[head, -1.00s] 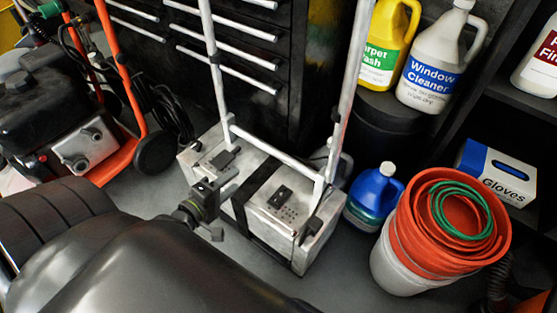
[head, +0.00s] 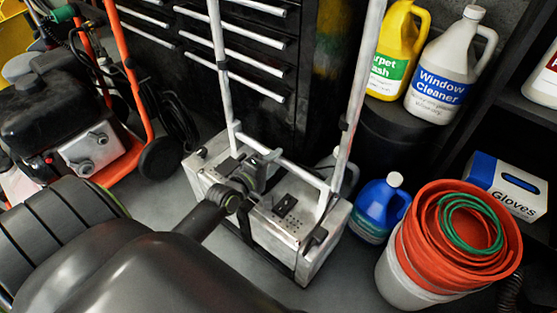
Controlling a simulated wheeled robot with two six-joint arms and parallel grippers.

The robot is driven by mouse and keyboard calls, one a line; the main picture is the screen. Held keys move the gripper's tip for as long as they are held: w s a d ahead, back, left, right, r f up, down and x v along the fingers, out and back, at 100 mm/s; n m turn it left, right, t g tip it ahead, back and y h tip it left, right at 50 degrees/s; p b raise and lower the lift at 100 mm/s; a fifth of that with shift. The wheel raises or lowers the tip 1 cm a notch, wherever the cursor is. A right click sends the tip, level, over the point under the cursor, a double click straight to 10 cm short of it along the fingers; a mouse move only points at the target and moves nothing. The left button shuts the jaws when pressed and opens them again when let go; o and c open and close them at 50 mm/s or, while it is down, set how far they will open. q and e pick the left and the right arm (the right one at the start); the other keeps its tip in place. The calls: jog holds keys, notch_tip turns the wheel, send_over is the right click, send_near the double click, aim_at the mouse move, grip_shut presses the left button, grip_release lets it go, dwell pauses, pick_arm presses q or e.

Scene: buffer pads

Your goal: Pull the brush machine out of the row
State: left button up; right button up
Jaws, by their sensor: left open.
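The brush machine is a silver box (head: 318,236) with a dark strap and a tall pale tubular handle (head: 350,100). It stands upright on the grey floor in the middle of the head view. A crossbar (head: 300,172) joins the two handle tubes low down, just above the box. My left gripper (head: 258,163) is open at the left part of this crossbar, above the box top. I cannot tell whether the bar lies between its fingers. The gripper and arm hide part of the box top and its front left. My right gripper is not in view.
A black drawer cabinet (head: 260,50) stands behind the machine. An orange-framed engine machine (head: 70,130) is to the left. Some floor shows in front right.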

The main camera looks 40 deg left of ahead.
pick_arm(q)
jog(key=shift+x, duration=1.25)
jog(key=shift+c, duration=0.4)
grip_shut()
